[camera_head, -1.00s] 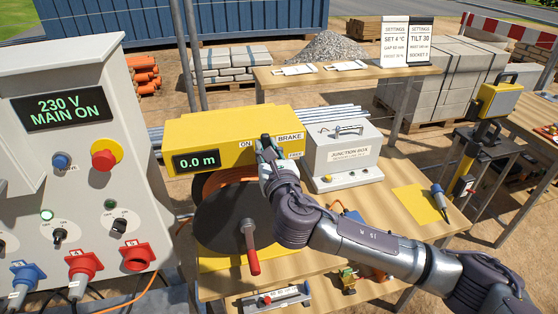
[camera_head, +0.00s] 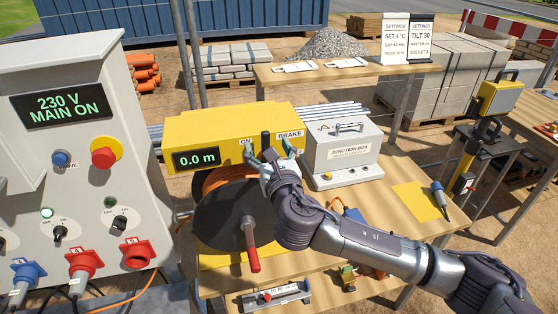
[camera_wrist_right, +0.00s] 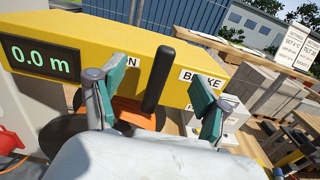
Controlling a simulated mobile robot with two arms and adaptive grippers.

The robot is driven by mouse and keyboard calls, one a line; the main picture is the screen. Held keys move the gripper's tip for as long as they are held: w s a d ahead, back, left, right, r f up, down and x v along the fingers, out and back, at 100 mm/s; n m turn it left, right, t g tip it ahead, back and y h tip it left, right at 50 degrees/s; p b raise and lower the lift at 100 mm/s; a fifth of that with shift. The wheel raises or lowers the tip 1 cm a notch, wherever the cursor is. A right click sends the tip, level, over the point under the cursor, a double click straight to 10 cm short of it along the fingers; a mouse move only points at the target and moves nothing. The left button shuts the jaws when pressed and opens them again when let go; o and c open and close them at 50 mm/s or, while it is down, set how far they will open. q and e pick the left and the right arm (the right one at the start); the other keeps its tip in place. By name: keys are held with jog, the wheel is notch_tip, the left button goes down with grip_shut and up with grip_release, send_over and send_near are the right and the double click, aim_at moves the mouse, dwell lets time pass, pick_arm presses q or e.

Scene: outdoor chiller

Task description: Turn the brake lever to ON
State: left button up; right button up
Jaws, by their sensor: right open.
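The black brake lever (camera_head: 266,143) stands roughly upright on the front of the yellow reel housing (camera_head: 215,130). It stands between the ON label (camera_head: 246,141) and the BRAKE label (camera_head: 290,134). In the right wrist view the lever (camera_wrist_right: 158,80) rises between my fingers. My right gripper (camera_head: 269,158) is open, one finger on each side of the lever, with a gap visible on both sides in the wrist view. The fingers partly cover the ON and BRAKE labels there, and the FREE label is mostly hidden. My left gripper is not in view.
The cable reel with a red-handled crank (camera_head: 251,250) hangs below the housing. A grey junction box (camera_head: 342,152) stands close on the right. The control cabinet (camera_head: 75,150) stands at the left. The housing display (camera_head: 197,158) reads 0.0 m.

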jog(key=v, duration=0.6)
jog(key=shift+s, duration=0.15)
